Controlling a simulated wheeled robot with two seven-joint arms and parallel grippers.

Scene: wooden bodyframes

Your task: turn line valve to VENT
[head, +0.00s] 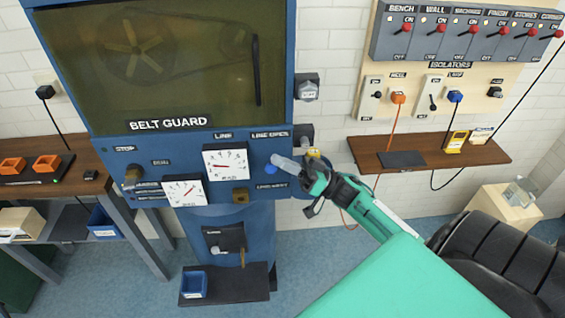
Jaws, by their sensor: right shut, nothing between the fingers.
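The blue machine panel (225,140) carries a label reading LINE OPEN (270,134) above and one that looks like LINE VENT (272,185) below. A small blue round part (270,169) shows between these labels; the line valve's handle cannot be told apart clearly there. My right gripper (284,163) reaches in from the right. Its pale fingers are shut and empty, in front of the panel between the two labels. They cover part of the valve area, and whether they touch it cannot be told. My left gripper is out of view.
A LINE gauge (226,161) sits left of the gripper, and a second gauge (184,190) is lower left. A dark box (306,87) and a yellow item (313,152) are at the machine's right edge. A wooden shelf (365,150) is further right.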

